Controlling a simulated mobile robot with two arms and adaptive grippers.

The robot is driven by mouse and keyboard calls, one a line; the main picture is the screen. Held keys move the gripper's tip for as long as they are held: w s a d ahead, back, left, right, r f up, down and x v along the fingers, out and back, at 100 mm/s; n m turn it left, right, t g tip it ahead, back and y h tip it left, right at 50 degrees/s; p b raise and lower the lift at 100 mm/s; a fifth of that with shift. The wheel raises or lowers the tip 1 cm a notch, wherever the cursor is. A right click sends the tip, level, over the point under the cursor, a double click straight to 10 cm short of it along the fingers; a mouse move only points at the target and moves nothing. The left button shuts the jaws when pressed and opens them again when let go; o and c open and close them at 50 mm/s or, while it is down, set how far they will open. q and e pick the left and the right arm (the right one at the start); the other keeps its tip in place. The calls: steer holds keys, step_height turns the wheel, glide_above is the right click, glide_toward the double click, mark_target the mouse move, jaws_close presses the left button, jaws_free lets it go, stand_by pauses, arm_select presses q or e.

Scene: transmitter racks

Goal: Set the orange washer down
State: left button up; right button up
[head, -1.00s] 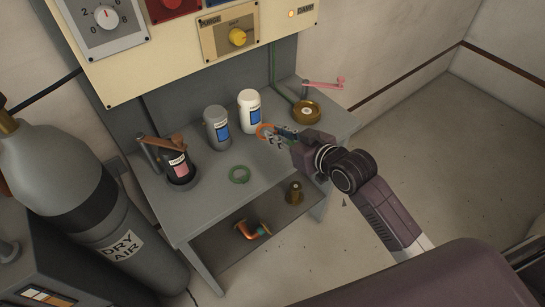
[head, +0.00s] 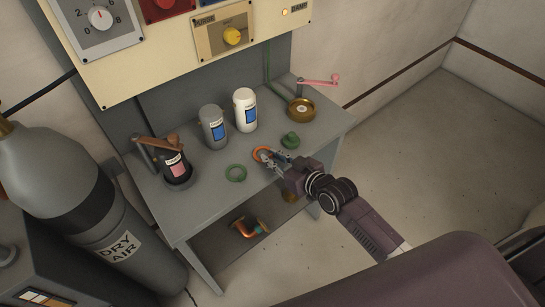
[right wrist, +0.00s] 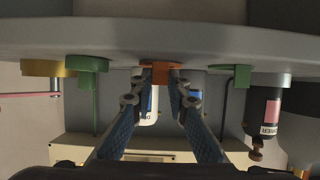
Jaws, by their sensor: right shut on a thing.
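The orange washer (head: 262,153) is at the fingertips of my right gripper (head: 272,156), over the grey bench top (head: 205,197) between the white bottle and the green ring. In the right wrist view, the washer (right wrist: 160,71) sits between the two fingertips (right wrist: 160,88), which are shut on it. That view is upside down and shows the washer at or very close to the bench surface; I cannot tell whether it touches. My left gripper is not in view.
A green ring (head: 235,173) lies left of the washer and a green knobbed part (head: 290,140) stands right of it. Behind are a grey bottle (head: 213,128), a white bottle (head: 245,110) and a brass dish (head: 301,109). A dark bottle (head: 175,168) stands at left.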

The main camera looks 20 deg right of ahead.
steer(key=shift+f, duration=0.15)
steer(key=o, duration=0.8)
steer(key=shift+r, duration=0.2)
steer(key=b+v, duration=0.1)
steer(key=v, duration=1.1)
